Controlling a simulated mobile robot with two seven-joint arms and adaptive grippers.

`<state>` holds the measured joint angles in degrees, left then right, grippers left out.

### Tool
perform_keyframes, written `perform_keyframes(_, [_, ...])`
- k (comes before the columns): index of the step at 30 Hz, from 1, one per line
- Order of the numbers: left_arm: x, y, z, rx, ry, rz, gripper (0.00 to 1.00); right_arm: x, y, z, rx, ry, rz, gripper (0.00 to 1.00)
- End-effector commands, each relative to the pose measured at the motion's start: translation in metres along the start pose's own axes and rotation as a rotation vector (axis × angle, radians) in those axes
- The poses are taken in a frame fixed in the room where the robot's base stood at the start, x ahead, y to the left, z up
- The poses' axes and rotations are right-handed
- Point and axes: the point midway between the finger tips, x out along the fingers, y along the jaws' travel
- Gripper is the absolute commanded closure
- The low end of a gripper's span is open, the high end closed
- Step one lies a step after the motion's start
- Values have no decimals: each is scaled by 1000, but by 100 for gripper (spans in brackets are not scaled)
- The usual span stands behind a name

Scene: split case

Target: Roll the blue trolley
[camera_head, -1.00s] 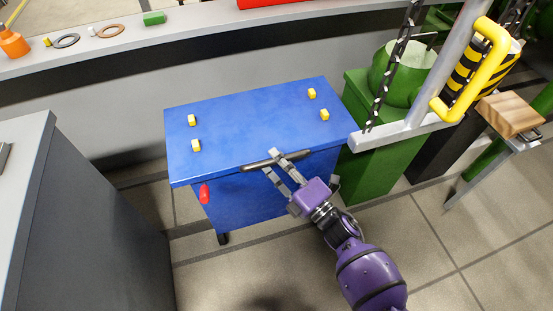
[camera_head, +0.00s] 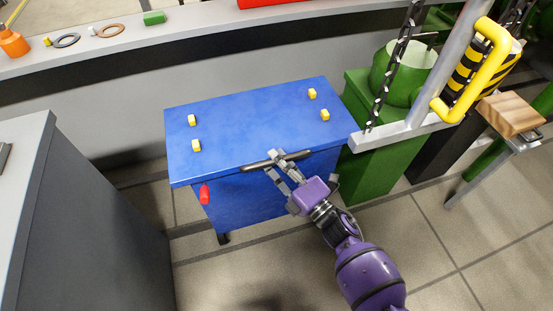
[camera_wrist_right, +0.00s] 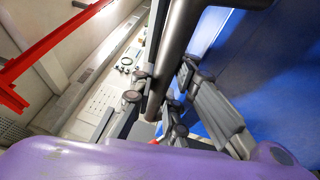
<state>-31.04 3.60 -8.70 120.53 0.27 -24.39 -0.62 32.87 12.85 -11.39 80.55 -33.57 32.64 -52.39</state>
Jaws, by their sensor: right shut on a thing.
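The blue trolley (camera_head: 255,135) stands in the middle of the head view, with several small yellow blocks on its flat top and a dark caster below. A dark bar handle (camera_head: 276,160) runs along its near edge; it also crosses the right wrist view (camera_wrist_right: 172,55). A red knob (camera_head: 204,194) sits on the trolley's near left side. My right gripper (camera_head: 274,168) is shut on the handle; in the wrist view its fingers (camera_wrist_right: 155,105) lie on both sides of the bar. My left gripper is not in view.
A grey cabinet (camera_head: 95,215) stands left of the trolley. A green machine (camera_head: 375,150) with a grey post and a yellow handle (camera_head: 474,75) stands close on the right. A grey wall and ledge (camera_head: 200,40) run behind. The tiled floor (camera_head: 450,235) in front is clear.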

Motion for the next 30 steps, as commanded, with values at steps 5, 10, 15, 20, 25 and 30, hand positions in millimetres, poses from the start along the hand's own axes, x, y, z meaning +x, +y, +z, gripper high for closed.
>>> perform_keyframes(5, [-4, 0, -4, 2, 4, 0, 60, -21, 4, -9, 7, 0, -1, 100])
perform_keyframes(10, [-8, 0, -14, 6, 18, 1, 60, -60, 13, -25, 10, 0, -3, 100])
perform_keyframes(15, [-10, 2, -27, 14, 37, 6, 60, -112, 24, -47, 10, 0, -2, 100])
perform_keyframes(20, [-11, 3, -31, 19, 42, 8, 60, -162, 35, -67, 10, 1, -1, 100])
perform_keyframes(25, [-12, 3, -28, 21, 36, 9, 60, -208, 44, -86, 9, 0, -2, 100])
perform_keyframes(30, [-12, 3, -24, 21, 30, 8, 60, -242, 52, -101, 7, 1, 0, 100])
